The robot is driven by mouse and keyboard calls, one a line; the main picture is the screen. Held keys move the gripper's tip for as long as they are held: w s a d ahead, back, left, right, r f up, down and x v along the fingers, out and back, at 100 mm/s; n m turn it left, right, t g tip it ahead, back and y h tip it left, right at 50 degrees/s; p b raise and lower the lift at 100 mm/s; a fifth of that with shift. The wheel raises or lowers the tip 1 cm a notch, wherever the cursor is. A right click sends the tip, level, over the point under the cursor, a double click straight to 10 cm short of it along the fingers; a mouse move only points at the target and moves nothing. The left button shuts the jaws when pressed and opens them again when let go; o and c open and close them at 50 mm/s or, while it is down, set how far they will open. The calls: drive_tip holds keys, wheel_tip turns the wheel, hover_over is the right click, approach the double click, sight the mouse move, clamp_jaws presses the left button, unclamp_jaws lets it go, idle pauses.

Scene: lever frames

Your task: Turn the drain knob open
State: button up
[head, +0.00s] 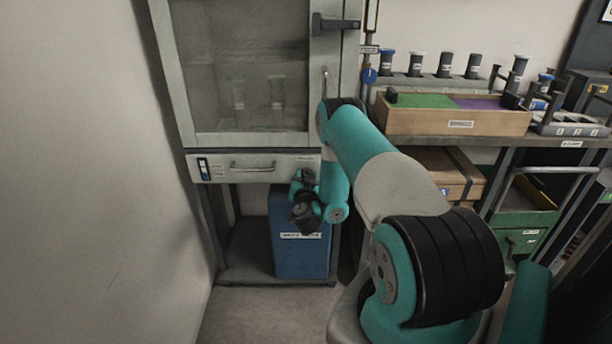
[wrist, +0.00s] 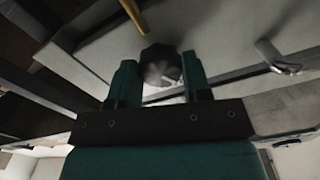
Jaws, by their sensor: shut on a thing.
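The drain knob (wrist: 160,64) is a dark, faceted round knob in the wrist view, between the two teal-and-black fingers of my gripper (wrist: 160,80). My gripper is shut on it, with one finger on each side. A pale mark shows on the knob's lower right face, but its angle is hard to read. In the head view my gripper (head: 304,178) is just below the right end of the cabinet's drawer front, partly hidden by my own wrist. The knob cannot be made out clearly there.
A glass-fronted cabinet (head: 190,80) stands above, with a handled drawer front (head: 225,168). A blue container (head: 300,258) stands below my wrist. A shelf at right holds a wooden tray (head: 420,122) and several bottles. The wall at left is bare.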

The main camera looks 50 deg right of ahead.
drive_tip(key=n, duration=0.6)
drive_tip(key=shift+s+f, duration=0.1)
drive_tip(key=shift+s, duration=0.05)
idle(0.6)
drive_tip(key=o, duration=0.9)
drive_tip(key=p+v, duration=1.7)
drive_tip(key=p, duration=1)
drive_tip(key=shift+s+a, duration=0.1)
drive_tip(key=shift+a, duration=0.1)
